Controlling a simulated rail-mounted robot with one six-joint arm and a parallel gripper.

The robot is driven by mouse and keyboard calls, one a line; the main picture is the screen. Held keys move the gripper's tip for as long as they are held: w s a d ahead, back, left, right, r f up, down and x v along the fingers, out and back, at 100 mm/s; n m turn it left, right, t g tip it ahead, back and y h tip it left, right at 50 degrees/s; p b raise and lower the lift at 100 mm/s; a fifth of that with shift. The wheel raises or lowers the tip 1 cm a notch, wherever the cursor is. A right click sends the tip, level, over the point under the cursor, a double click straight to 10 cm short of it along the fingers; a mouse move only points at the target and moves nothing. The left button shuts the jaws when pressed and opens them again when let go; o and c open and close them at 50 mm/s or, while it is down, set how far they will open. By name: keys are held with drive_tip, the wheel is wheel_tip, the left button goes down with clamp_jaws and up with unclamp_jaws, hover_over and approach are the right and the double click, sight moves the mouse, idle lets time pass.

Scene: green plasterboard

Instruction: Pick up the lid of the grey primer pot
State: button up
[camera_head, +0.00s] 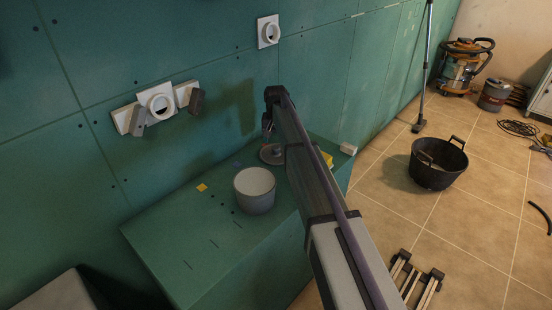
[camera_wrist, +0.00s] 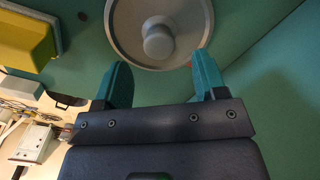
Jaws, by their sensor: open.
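A round grey lid with a central knob (camera_wrist: 158,42) lies near the top of the wrist view. In the head view the lid (camera_head: 270,155) rests on the green box against the wall, partly hidden by my arm. My gripper (camera_wrist: 161,76) is open and empty. Its two teal fingers point toward the lid, spread wider than the knob, which is just beyond their tips. In the head view my gripper (camera_head: 267,128) is above the lid, small and partly hidden. A light grey pot (camera_head: 255,190) stands uncovered on the same box, nearer the camera than the lid.
The green box top (camera_head: 215,235) has clear room in front of the pot. A yellow block (camera_wrist: 27,40) lies beside the lid. A small yellow piece (camera_head: 202,187) lies left of the pot. The green wall (camera_head: 190,50) rises close behind. A black tub (camera_head: 437,163) stands on the floor.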

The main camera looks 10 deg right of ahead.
sight(276, 147)
wheel_tip(276, 147, down, 5)
drive_tip(key=b, duration=0.4)
drive_tip(key=shift+f, duration=0.15)
drive_tip(key=shift+r, duration=0.25)
drive_tip(key=c, duration=1)
wheel_tip(276, 147, up, 11)
drive_tip(key=p, duration=1)
drive_tip(key=shift+f+p, duration=0.2)
drive_tip(key=shift+p, duration=0.1)
